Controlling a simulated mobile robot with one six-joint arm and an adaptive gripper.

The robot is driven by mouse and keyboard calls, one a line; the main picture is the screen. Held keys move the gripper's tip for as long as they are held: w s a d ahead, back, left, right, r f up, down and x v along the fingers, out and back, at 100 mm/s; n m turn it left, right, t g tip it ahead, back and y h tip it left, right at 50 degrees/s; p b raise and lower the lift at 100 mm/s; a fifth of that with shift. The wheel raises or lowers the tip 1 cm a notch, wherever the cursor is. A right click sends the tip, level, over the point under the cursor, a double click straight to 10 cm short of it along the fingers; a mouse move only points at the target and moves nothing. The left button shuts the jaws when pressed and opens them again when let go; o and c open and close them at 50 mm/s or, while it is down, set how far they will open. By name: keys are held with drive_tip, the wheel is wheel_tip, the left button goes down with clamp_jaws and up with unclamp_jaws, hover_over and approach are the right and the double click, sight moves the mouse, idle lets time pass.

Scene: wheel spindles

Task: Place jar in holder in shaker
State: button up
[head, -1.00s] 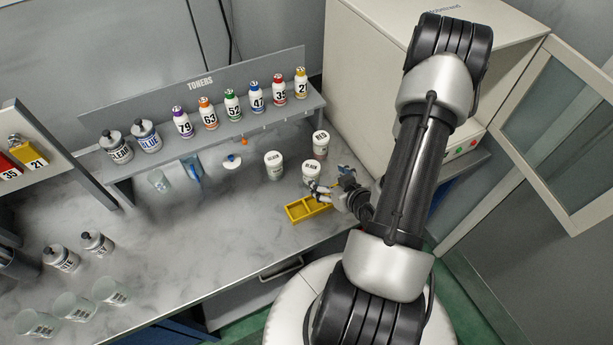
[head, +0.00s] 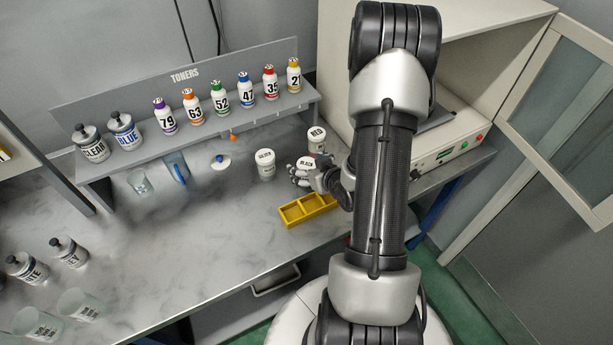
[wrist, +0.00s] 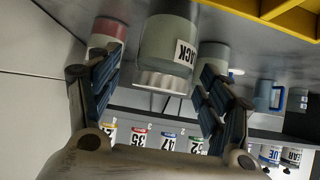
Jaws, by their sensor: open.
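The white jar labelled BLACK (head: 305,163) stands on the counter just behind the yellow holder (head: 284,219), which lies flat with empty compartments. In the wrist view the BLACK jar (wrist: 168,42) appears upside down, its ribbed lid pointing toward my gripper. My gripper (head: 312,178) is open at the jar, and in the wrist view its fingers (wrist: 163,65) lie on either side of it. I cannot tell whether they touch it. A pale cabinet (head: 462,35), apparently the shaker, has its glass door open and a button panel; its inside is partly hidden by my arm.
The SILVER jar (head: 265,166) stands left of the BLACK jar and the RED jar (head: 317,140) behind it, both close. Toner bottles line the shelf (head: 215,118). Glass beakers (head: 84,304) and more jars (head: 68,252) stand at left. The middle of the counter is clear.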

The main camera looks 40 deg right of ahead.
drive_tip(key=b+x, duration=0.1)
drive_tip(key=x, duration=0.4)
drive_tip(key=shift+w+f, duration=0.1)
drive_tip(key=shift+w, duration=0.05)
drive_tip(key=shift+c, duration=0.3)
drive_tip(key=c, duration=1.4)
drive_tip(key=shift+c, duration=0.9)
